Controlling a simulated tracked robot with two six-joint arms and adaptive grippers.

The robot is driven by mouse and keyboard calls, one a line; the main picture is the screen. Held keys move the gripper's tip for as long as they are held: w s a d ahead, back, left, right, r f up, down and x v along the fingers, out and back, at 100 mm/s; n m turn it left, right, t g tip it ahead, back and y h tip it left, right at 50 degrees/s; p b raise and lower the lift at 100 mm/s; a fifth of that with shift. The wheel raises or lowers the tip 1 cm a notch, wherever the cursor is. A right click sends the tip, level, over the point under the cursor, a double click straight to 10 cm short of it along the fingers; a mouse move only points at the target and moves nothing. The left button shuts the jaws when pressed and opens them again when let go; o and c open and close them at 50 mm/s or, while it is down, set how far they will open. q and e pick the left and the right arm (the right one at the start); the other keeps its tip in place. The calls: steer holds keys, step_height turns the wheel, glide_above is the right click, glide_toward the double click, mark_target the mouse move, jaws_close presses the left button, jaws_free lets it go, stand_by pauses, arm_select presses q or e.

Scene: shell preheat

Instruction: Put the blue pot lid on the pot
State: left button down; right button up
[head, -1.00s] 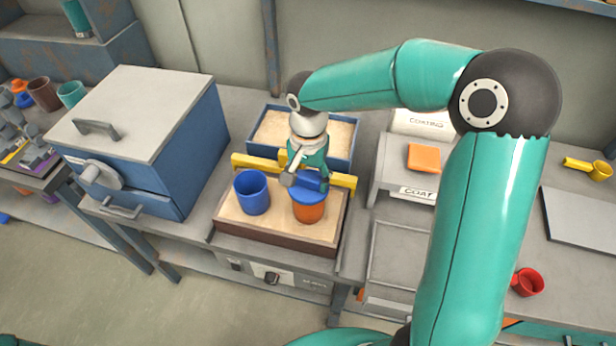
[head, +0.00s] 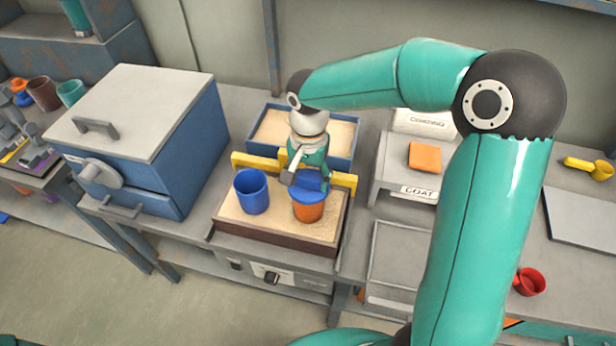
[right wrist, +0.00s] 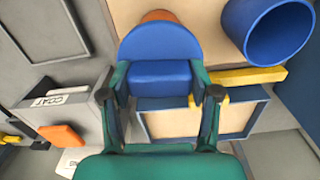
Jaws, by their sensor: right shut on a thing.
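The blue pot lid (head: 308,197) lies over the mouth of an orange pot (head: 308,213) on the sand-coloured top of the heater. Whether it is fully seated cannot be told. My right gripper (head: 308,180) reaches down from behind and is shut on the lid's blocky handle. In the right wrist view the fingers (right wrist: 160,85) are on either side of the handle, with the round lid (right wrist: 160,40) beyond and a strip of the orange pot (right wrist: 159,15) past its edge. My left gripper is not in view.
An open blue pot (head: 252,192) stands to the left of the orange pot. A yellow bar (head: 245,161) runs behind them, with a blue sand tray (head: 354,150) farther back. A blue box oven (head: 205,140) is at left, a shelf with an orange block (head: 425,157) at right.

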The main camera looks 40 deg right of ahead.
mark_target(308, 176)
steer(key=shift+f+b, duration=0.5)
steer(key=shift+f, duration=0.05)
steer(key=o, duration=0.9)
steer(key=shift+c, duration=0.2)
steer(key=shift+r, duration=0.1)
steer(key=shift+r+p, duration=4.1)
steer(key=shift+r, duration=1.35)
steer(key=shift+a+f, duration=0.1)
